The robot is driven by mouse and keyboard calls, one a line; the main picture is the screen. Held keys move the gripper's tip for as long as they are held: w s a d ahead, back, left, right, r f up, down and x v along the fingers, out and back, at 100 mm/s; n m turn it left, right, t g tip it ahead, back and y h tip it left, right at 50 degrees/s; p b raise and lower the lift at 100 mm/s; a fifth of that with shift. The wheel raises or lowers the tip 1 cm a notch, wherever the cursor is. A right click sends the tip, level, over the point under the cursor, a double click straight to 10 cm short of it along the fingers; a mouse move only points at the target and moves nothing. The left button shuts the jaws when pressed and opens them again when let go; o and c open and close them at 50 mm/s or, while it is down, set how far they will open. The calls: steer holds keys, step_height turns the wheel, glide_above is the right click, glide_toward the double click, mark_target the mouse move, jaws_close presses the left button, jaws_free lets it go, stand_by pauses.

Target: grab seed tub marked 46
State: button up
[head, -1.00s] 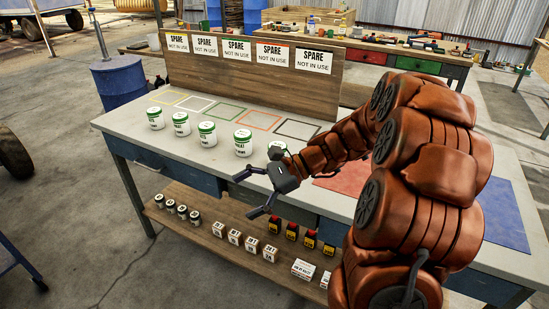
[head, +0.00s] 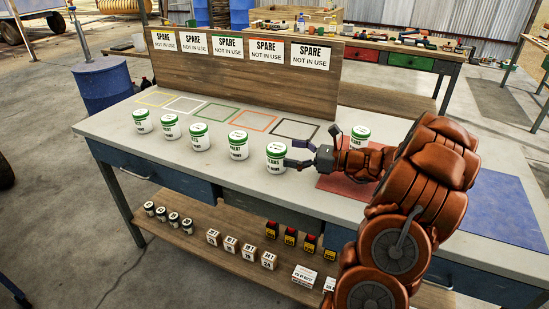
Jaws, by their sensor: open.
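Several white seed tubs with green lids stand in a row on the workbench (head: 110,126) in the head view: tubs at the left (head: 142,121), (head: 171,127) and (head: 200,137), then one farther right (head: 239,146) and one by my gripper (head: 276,159). Another tub (head: 360,134) stands apart, behind my arm near the red mat. The numbers on the tubs are too small to read, so I cannot tell which is 46. My gripper (head: 296,153) is open and empty, its fingers pointing left at the right side of the nearest tub; whether they touch it is unclear.
A board with several "SPARE NOT IN USE" signs (head: 243,80) stands behind coloured outlines on the bench. A red mat (head: 340,186) and a blue mat (head: 494,215) lie to the right. The lower shelf (head: 150,228) holds small jars and boxes.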

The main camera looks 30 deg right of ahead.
mark_target(275, 147)
steer(key=shift+x, duration=2.6)
steer(key=shift+d, duration=0.1)
steer(key=c, duration=1.4)
